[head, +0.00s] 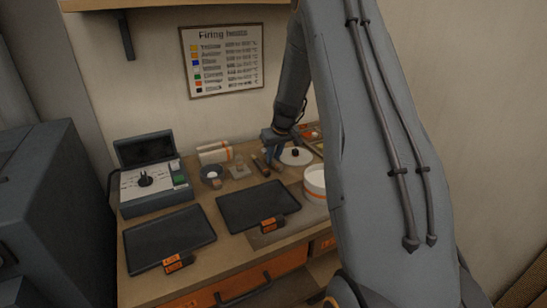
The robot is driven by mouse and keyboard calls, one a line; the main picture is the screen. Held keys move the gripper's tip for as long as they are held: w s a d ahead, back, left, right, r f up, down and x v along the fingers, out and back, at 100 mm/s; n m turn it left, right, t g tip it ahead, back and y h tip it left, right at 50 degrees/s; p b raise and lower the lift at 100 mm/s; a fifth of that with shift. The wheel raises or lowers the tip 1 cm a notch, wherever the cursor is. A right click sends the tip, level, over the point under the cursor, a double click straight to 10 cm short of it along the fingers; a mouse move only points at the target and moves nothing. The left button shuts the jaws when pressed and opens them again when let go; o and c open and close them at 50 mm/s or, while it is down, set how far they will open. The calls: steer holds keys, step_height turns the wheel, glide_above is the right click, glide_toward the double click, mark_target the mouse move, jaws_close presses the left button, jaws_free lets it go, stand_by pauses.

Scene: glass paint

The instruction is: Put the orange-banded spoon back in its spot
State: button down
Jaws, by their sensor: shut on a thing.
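My gripper (276,152) is at the back right of the bench, pointing down beside a white round dish with a dark knob (296,156). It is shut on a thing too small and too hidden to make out. I cannot pick out the orange-banded spoon for certain. A tray with small coloured patches (312,134) lies behind the dish, partly hidden by my arm. I cannot tell which spot belongs to the spoon.
Two dark panels (170,239) (258,206) with orange tags lie at the front. A white tub with an orange band (315,183) stands right of them. A control box (152,188) is at left. A ring-shaped holder (212,175) and small jars stand mid-bench. My arm hides the right side.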

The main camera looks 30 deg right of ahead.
steer(key=shift+f+b, duration=0.55)
steer(key=shift+b, duration=0.1)
stand_by(1.3)
steer(key=c, duration=1.6)
jaws_free()
steer(key=shift+b+v, duration=1.1)
steer(key=shift+v, duration=2.8)
steer(key=s+a+g, duration=0.1)
steer(key=s+a, duration=0.6)
steer(key=s, duration=0.3)
steer(key=s+a+f+g, duration=0.1)
steer(key=s+a, duration=0.6)
steer(key=s, duration=0.3)
steer(key=s+a+g, duration=0.1)
steer(key=s+a, duration=0.6)
steer(key=s, duration=0.3)
steer(key=shift+s+a+f, duration=0.1)
steer(key=shift+a+f, duration=0.2)
steer(key=shift+f, duration=0.05)
